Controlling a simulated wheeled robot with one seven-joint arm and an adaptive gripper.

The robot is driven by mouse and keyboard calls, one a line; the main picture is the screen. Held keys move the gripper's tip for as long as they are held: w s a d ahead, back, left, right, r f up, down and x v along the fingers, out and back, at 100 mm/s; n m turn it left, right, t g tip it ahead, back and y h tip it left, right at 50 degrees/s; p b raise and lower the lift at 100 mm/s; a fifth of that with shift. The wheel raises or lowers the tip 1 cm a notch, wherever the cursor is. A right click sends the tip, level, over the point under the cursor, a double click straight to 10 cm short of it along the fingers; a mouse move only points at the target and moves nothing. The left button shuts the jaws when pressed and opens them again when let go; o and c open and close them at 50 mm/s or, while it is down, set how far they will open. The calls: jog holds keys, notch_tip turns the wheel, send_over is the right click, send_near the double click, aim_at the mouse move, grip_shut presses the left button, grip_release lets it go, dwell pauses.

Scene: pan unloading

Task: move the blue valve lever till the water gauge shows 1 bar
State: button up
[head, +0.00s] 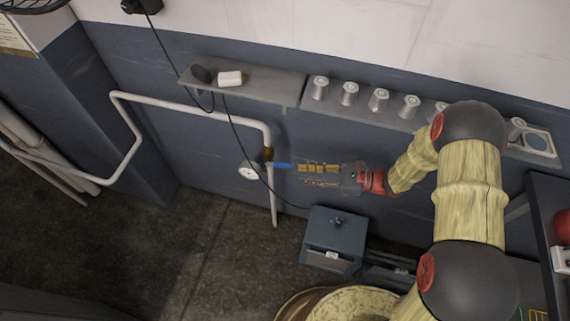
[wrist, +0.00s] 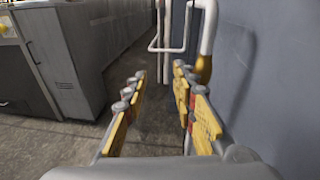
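The blue valve lever (head: 282,165) points right from a brass valve (head: 268,155) on the white wall pipe. The round water gauge (head: 248,171) sits just left of the valve; its reading is too small to tell. My gripper (head: 301,173) is right of the lever, its yellow fingers apart and pointing left at it. The upper finger's tip is close to the lever's end; I cannot tell whether they touch. In the wrist view the gripper (wrist: 158,74) is open with nothing between the fingers. The brass valve (wrist: 204,69) shows beyond the right finger; the lever is not seen there.
The white pipe (head: 190,106) runs along the dark blue wall. A shelf (head: 262,87) with a white item is above, and a row of grey cups (head: 379,100) is to its right. A black cable (head: 236,135) hangs across the wall. A grey-blue box (head: 334,240) stands below my gripper.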

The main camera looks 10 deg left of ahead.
aim_at(292, 165)
jog(key=w, duration=0.1)
jog(key=m+t, duration=0.1)
jog(key=w+f+y, duration=0.1)
jog(key=shift+w+a+m+t, duration=0.3)
jog(key=shift+m+t, duration=0.1)
jog(key=a, duration=0.2)
jog(key=a+b, duration=0.1)
jog(key=a, duration=0.1)
jog(key=a+b, duration=0.1)
jog(key=a, duration=0.2)
jog(key=shift+w+a, duration=0.1)
jog(key=shift+w, duration=0.15)
jog(key=shift+c, duration=0.2)
grip_shut()
